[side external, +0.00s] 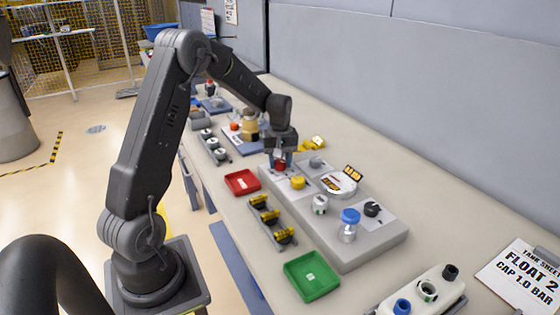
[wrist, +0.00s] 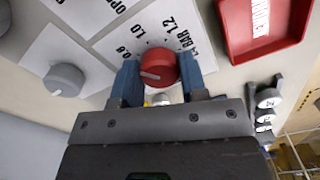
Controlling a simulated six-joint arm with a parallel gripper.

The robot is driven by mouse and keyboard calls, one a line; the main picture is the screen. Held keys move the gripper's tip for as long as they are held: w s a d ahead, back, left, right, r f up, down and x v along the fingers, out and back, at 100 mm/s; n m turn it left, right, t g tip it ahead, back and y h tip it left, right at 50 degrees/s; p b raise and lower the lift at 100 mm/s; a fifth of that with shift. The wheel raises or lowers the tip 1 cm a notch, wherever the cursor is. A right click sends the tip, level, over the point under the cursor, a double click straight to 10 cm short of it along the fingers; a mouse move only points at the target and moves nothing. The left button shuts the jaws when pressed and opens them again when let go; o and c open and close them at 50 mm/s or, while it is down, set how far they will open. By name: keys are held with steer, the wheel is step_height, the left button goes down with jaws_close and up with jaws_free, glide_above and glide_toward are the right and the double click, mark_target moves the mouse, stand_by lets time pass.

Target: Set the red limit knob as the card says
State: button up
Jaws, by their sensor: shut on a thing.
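The red limit knob (wrist: 158,62) stands on a white plate with marks 0.8, 1.0 and 1.2 BAR. Its white line points to the picture's left, closest to the 0.8 side; the exact setting is hard to tell. My gripper (wrist: 159,75) has its blue fingers on both sides of the knob and is shut on it. In the side view my gripper (side external: 280,158) reaches down over the red knob (side external: 280,167), which is mostly hidden. The card (side external: 518,279) at the lower right reads TANK SHEET, FLOAT 2, CAP 1.0 BAR.
A grey knob (wrist: 64,79) sits left of the red knob in the wrist view. A red tray (side external: 242,182) and a green tray (side external: 311,277) lie along the bench front. A yellow knob (side external: 298,183), a blue-capped jar (side external: 349,224) and a black knob (side external: 372,209) stand nearby.

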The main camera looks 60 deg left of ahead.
mark_target(280, 161)
steer(key=shift+n, duration=0.8)
steer(key=o, duration=0.9)
steer(key=shift+r, duration=0.1)
step_height(280, 161, up, 14)
steer(key=shift+f, duration=0.15)
